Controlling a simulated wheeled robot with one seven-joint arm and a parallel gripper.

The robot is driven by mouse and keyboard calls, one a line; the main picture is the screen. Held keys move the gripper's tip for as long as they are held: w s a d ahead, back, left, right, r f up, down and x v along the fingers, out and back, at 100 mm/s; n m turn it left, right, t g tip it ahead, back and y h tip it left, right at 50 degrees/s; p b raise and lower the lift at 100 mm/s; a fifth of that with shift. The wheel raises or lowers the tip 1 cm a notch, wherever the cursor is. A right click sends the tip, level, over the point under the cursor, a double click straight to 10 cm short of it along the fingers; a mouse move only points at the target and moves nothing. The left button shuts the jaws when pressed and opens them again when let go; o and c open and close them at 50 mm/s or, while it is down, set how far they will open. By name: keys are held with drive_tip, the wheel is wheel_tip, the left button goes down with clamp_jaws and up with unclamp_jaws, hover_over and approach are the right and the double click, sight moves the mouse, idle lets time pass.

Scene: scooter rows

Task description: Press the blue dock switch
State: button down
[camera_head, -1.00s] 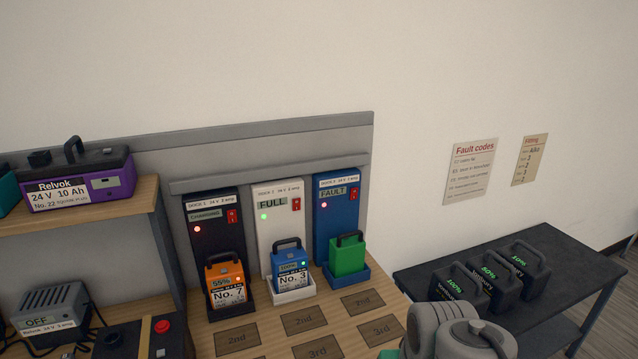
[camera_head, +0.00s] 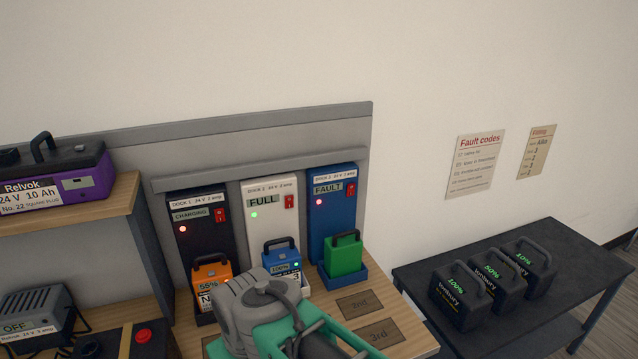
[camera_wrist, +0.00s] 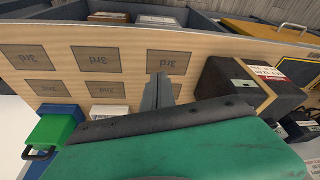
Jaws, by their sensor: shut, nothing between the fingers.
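The blue dock (camera_head: 333,225) stands at the right end of the row of docks. Its screen reads FAULT, a red light (camera_head: 319,202) is lit, and a red switch (camera_head: 351,188) sits at its upper right. A green battery (camera_head: 345,254) stands in its blue cradle (camera_head: 343,276); the battery also shows at the left of the wrist view (camera_wrist: 52,130). My gripper (camera_wrist: 158,90) is shut and empty over the bench in the wrist view. In the head view my arm is in front of the docks, left of the blue one, and its fingertips are hidden.
A black dock (camera_head: 199,236) and a white dock (camera_head: 268,204), holding orange (camera_head: 211,273) and blue (camera_head: 281,259) batteries, stand to the left. A shelf (camera_head: 85,215) juts out at left. A dark table (camera_head: 538,304) with black batteries stands at right. Bench space before the blue dock is clear.

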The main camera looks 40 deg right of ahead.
drive_tip(key=shift+d, duration=0.1)
drive_tip(key=w+d+r+m+t+p, duration=0.1)
drive_tip(key=w+d+r+m, duration=0.3)
drive_tip(key=d, duration=0.2)
drive_tip(key=w+d+r+m+t, duration=0.1)
drive_tip(key=w+d+r+m, duration=0.25)
drive_tip(key=d, duration=0.35)
drive_tip(key=w+d+r+m+t+p, duration=0.1)
drive_tip(key=w+d+r+m+t, duration=0.15)
drive_tip(key=w+d+m, duration=0.3)
drive_tip(key=s+d+r+m+h, duration=0.1)
drive_tip(key=d+r+m, duration=0.2)
drive_tip(key=d, duration=0.4)
drive_tip(key=s+d+r+m+t+h, duration=0.1)
drive_tip(key=s+d+r+m, duration=0.1)
drive_tip(key=d, duration=0.6)
drive_tip(key=s+d+r+m+t+h, duration=0.1)
drive_tip(key=d+r+m, duration=0.2)
drive_tip(key=d, duration=0.5)
drive_tip(key=shift+s+d+r+m, duration=0.25)
drive_tip(key=shift+s+r+m, duration=0.15)
drive_tip(key=shift+r, duration=0.1)
